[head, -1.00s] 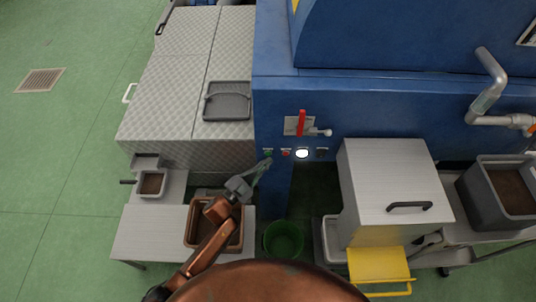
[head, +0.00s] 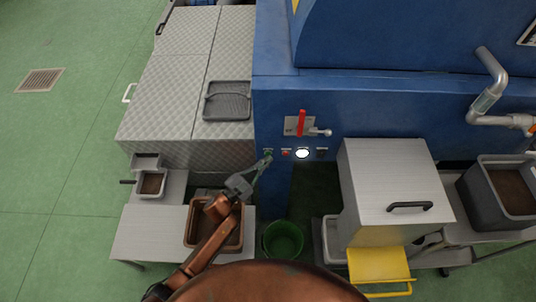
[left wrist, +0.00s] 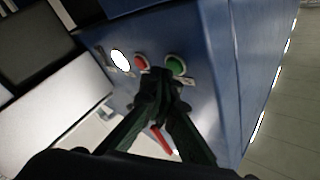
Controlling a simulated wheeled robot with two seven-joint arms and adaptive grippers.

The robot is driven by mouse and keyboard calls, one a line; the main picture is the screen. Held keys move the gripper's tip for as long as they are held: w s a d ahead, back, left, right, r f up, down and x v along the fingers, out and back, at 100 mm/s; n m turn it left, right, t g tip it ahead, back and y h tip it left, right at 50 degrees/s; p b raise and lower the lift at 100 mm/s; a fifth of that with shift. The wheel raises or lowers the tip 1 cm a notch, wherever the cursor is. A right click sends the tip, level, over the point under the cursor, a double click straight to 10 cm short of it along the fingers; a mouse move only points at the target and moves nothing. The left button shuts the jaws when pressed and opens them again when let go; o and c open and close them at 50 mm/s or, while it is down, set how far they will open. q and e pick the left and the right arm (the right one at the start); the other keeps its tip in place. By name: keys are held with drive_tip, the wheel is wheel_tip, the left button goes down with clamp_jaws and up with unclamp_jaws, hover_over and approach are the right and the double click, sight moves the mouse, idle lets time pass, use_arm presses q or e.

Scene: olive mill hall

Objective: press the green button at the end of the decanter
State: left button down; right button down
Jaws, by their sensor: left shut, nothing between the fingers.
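The green button (head: 268,152) is at the left end of a row on the blue decanter (head: 275,112). In the left wrist view the green button (left wrist: 176,65) sits right of a red button (left wrist: 141,62). My left gripper (head: 266,161) is shut and empty, its tips just below the green button in the head view. In the left wrist view the shut fingertips (left wrist: 160,80) lie close to the green button and partly in front of the panel. I cannot tell whether they touch it. My right gripper is not in view.
A green bucket (head: 283,240) stands on the floor below. A brown-filled tray (head: 231,241) lies under my left arm. A steel box (head: 397,185) stands at the right.

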use_arm(q)
drive_tip(key=shift+w, duration=0.4)
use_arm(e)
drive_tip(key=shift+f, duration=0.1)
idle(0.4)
use_arm(q)
drive_tip(key=shift+s, duration=0.2)
drive_tip(key=shift+s+p, duration=0.35)
drive_tip(key=shift+s, duration=0.3)
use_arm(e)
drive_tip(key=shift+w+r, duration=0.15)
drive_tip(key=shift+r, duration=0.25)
